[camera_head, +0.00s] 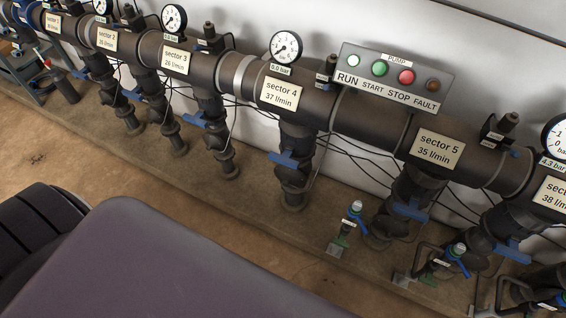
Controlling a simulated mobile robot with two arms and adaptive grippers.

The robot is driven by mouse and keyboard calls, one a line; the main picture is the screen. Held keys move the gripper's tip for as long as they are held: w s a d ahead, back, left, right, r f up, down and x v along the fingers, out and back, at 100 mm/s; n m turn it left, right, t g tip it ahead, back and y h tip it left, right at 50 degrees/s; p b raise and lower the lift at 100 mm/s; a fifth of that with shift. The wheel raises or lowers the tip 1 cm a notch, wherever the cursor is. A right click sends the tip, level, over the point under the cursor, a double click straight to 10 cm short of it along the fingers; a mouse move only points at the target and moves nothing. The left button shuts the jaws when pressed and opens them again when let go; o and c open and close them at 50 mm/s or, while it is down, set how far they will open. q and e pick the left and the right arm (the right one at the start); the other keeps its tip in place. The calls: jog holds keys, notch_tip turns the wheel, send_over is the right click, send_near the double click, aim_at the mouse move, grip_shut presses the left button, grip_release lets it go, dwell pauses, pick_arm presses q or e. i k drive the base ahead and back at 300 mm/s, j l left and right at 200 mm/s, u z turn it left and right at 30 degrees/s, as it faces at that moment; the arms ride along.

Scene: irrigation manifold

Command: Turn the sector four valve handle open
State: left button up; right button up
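Nothing touches the handle. Neither of my grippers shows in the view.
A pump panel (395,77) with several buttons is above right. Sector 3 (175,61) and sector 5 (437,148) labels flank sector 4, with similar blue handles below. Small blue-handled taps (348,223) stand on the floor at right. Thin cables hang between the branches.

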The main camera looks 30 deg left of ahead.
aim_at(285, 159)
jog(key=k+j+u, duration=0.25)
jog(key=j, duration=0.5)
jog(key=j+u, duration=0.3)
jog(key=j, duration=0.4)
